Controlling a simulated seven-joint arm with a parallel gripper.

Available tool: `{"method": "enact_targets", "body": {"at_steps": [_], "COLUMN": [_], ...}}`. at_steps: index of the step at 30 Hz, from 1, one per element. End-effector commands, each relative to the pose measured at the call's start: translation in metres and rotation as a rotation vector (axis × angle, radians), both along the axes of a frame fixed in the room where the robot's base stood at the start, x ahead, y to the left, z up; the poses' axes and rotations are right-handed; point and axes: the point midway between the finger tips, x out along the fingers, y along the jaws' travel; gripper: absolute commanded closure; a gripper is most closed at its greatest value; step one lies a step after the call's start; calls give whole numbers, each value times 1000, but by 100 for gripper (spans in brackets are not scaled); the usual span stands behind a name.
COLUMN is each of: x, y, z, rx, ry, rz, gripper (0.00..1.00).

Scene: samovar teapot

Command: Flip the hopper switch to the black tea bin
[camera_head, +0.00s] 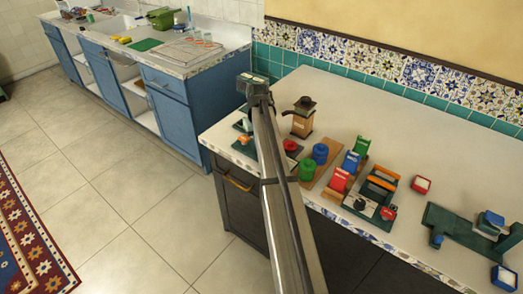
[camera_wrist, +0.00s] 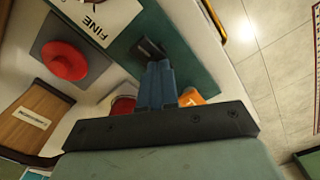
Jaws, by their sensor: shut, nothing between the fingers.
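My gripper (camera_wrist: 158,72) is shut and empty, with its blue fingers together in the wrist view. Just beyond the fingertips is a small dark lever-like piece (camera_wrist: 150,47) over a dark green plate (camera_wrist: 180,45); it may be the hopper switch, but I cannot tell if the fingers touch it. A white label reading "FINE" (camera_wrist: 97,18) is beside the plate. No black tea bin can be identified. In the head view my arm reaches over the counter's left end and hides part of the green device (camera_head: 247,126) there.
A red round piece (camera_wrist: 65,60) on a dark base and a wooden box (camera_wrist: 28,118) lie left of the fingers. Red (camera_wrist: 122,105) and orange (camera_wrist: 191,98) items are close behind them. A wooden grinder (camera_head: 302,124) and blue canister (camera_head: 320,154) stand right of my arm.

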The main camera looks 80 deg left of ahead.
Motion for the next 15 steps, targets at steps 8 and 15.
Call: {"method": "enact_targets", "body": {"at_steps": [8, 15], "x": [0, 0], "y": [0, 0], "z": [2, 14], "rx": [0, 1], "ry": [0, 0], "rz": [0, 0], "gripper": [100, 100]}}
